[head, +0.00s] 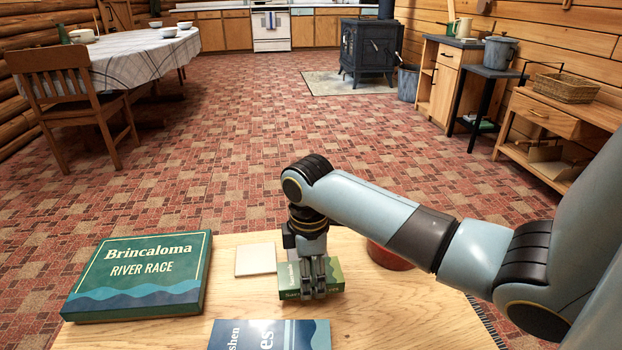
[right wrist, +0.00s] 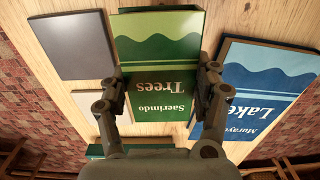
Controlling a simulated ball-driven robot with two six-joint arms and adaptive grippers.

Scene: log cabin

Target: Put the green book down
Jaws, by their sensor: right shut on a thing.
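My left gripper is not in view.
A blue book (head: 270,336) lies close on the near side. A large "Brincaloma River Race" box (head: 140,277) lies left, and a pale square (head: 256,259) between. A grey flat square (right wrist: 75,45) shows in the wrist view. A reddish thing (head: 385,257) is partly behind my arm.

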